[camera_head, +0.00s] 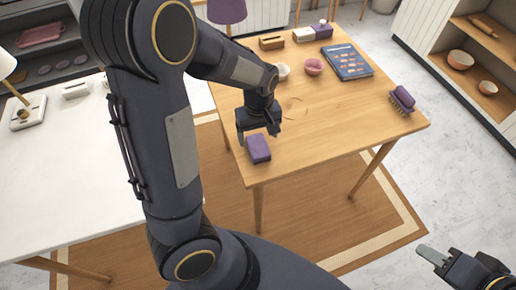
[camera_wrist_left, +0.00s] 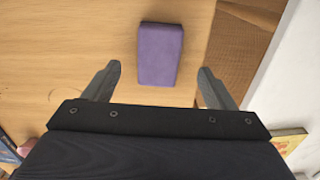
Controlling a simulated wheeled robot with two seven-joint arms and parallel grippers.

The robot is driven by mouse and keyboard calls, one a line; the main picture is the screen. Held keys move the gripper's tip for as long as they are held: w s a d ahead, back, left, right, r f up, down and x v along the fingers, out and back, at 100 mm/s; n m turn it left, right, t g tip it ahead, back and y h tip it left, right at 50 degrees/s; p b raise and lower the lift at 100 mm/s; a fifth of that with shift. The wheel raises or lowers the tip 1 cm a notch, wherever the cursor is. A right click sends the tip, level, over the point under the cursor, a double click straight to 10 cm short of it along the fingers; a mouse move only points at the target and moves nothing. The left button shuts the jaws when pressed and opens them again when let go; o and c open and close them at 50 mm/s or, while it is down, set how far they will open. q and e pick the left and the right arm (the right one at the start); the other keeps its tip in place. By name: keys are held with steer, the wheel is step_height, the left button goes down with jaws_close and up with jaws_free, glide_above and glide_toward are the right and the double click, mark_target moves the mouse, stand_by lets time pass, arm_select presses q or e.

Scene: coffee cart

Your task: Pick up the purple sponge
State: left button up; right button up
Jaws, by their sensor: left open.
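The purple sponge (camera_head: 258,149) is a block lying on the wooden table (camera_head: 340,110), close to its near left edge. In the left wrist view the sponge (camera_wrist_left: 160,50) shows whole, upright in the picture and centred between the fingers. My left gripper (camera_head: 259,137) is open and empty, just behind the sponge in the head view. In the wrist view its two fingers (camera_wrist_left: 160,75) stand apart on either side of the sponge's lower end, with gaps on both sides. The height between fingertips and sponge is hard to tell. My right gripper (camera_head: 432,254) shows only partly at the lower right.
A purple brush (camera_head: 402,99) lies near the table's right edge. A blue book (camera_head: 347,61), a pink bowl (camera_head: 313,66), a white cup (camera_head: 283,71) and a wooden box (camera_head: 271,42) stand farther back. A white table (camera_head: 65,170) stands at left. The wooden tabletop's near right is clear.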

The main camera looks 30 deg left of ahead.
mark_target(258, 145)
arm_select(q)
steer(key=f, duration=0.6)
steer(key=shift+w+a+f+b, duration=0.25)
steer(key=shift+w+f+b, duration=0.05)
steer(key=shift+f+b, duration=0.05)
steer(key=c, duration=1)
steer(key=shift+c, duration=0.2)
steer(key=shift+r, duration=0.15)
